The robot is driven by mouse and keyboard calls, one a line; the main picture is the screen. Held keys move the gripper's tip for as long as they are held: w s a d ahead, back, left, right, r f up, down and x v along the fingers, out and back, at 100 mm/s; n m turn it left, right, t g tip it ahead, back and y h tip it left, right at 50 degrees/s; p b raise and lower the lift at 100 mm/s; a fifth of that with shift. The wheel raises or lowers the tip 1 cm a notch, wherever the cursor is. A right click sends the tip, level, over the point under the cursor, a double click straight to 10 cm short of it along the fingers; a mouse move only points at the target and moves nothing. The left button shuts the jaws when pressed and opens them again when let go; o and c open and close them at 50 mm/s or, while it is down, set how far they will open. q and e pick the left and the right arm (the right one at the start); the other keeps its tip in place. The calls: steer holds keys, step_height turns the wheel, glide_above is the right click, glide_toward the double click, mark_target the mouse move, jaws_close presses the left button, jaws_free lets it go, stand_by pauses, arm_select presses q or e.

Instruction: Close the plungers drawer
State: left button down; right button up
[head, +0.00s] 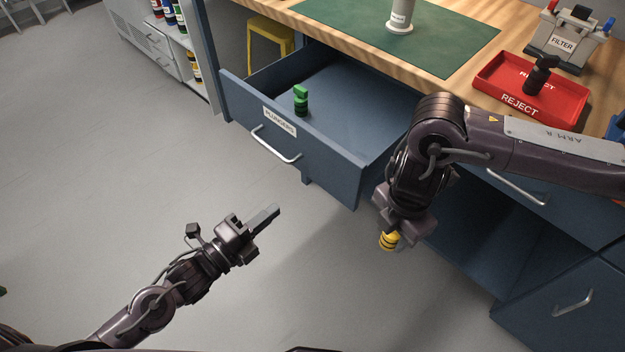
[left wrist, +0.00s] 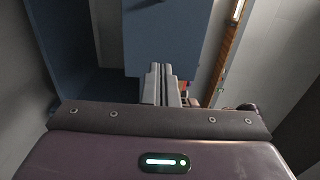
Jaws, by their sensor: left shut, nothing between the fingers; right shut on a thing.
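The blue plungers drawer (head: 337,168) is pulled far out from the bench in the head view. Its front carries a white label reading PLUNGERS (head: 279,121) and a silver handle (head: 275,146). A green plunger (head: 301,101) stands inside near the front. My left gripper (head: 272,213) is shut and empty, in front of the drawer and apart from it. In the left wrist view its fingers (left wrist: 161,80) are together, with a blue panel beyond. My right gripper (head: 392,228) is shut on a yellow and black plunger (head: 388,240), to the right of the drawer.
The wooden bench top (head: 455,82) holds a green mat (head: 440,45) with a white tube stand (head: 400,18), a red reject tray (head: 505,100) with a black plunger (head: 541,74), and a filter box (head: 566,42). A yellow stool (head: 270,34) stands behind the drawer. The floor before it is clear.

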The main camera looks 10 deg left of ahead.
mark_target(322, 170)
arm_select(q)
steer(key=x, duration=1.3)
arm_select(e)
steer(key=shift+r, duration=0.1)
arm_select(q)
steer(key=shift+w, duration=0.15)
arm_select(e)
steer(key=shift+w, duration=0.1)
